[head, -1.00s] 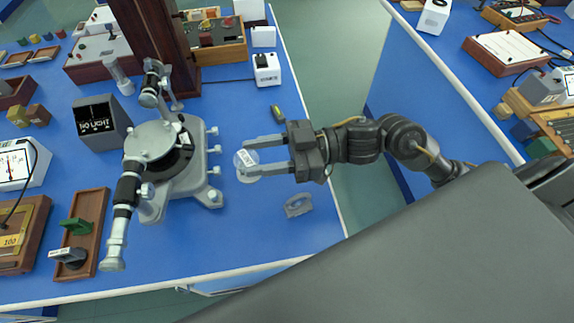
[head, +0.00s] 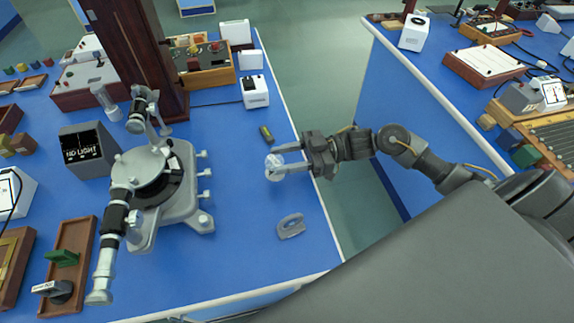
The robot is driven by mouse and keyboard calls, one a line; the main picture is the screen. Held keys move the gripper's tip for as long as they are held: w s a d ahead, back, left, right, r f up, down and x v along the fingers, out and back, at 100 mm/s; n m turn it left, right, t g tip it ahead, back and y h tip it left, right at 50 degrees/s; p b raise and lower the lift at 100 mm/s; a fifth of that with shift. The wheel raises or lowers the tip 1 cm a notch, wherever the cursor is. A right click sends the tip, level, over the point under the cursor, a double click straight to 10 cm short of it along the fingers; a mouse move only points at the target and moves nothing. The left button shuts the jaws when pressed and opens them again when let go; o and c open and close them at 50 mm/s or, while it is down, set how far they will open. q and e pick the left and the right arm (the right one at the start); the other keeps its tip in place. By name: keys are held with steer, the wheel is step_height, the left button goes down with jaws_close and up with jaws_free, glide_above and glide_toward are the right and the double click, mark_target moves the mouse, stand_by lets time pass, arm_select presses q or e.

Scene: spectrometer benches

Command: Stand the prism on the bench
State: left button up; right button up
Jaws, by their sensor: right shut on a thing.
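My right gripper (head: 290,162) reaches in from the right over the blue bench (head: 250,230) and is shut on a clear, roundish piece with a white mark, which I take to be the prism (head: 274,168). The prism sits between the fingertips; I cannot tell whether it touches the bench top. It is to the right of the grey spectrometer (head: 165,190), apart from its side knobs. The spectrometer's round table (head: 138,168) looks bare. My left gripper is not in view.
A grey ring-like piece (head: 291,226) and a small dark green item (head: 266,133) lie near the bench's right edge. A "NO LIGHT" display box (head: 85,146) and a wooden tray (head: 70,268) stand left. Bare blue surface surrounds the prism.

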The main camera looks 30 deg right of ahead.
steer(key=shift+w+d+f, duration=0.1)
steer(key=shift+d+f, duration=0.1)
steer(key=shift+f, duration=0.05)
step_height(320, 180, down, 3)
steer(key=shift+f, duration=0.1)
steer(key=shift+f, duration=0.2)
steer(key=o, duration=1)
